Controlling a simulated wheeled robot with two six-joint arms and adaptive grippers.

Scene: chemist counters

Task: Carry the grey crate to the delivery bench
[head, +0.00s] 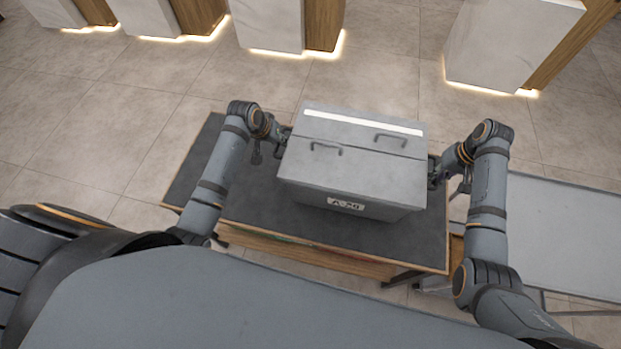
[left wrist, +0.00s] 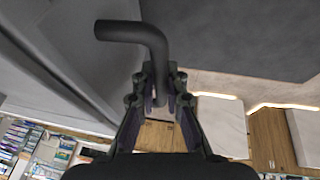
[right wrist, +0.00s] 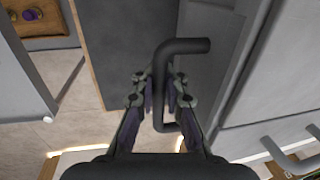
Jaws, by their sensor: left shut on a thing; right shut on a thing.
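The grey crate (head: 350,180) is upright in the middle of the head view, with a closed lid, a pale strip and a label on its near side. It is over the dark-topped table (head: 260,215); I cannot tell whether it touches the top. My left gripper (head: 281,136) is shut on the dark side handle (left wrist: 135,30) at the crate's left. My right gripper (head: 437,172) is shut on the opposite handle (right wrist: 187,46). Both grips show in the left wrist view (left wrist: 160,88) and right wrist view (right wrist: 166,88). I cannot tell which surface is the delivery bench.
A pale low table (head: 570,230) stands at the right, close to the dark-topped one. White and wood pedestals (head: 268,25) with lit bases line the back, one (head: 505,45) at the back right. Tiled floor (head: 390,75) lies clear between them and the crate.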

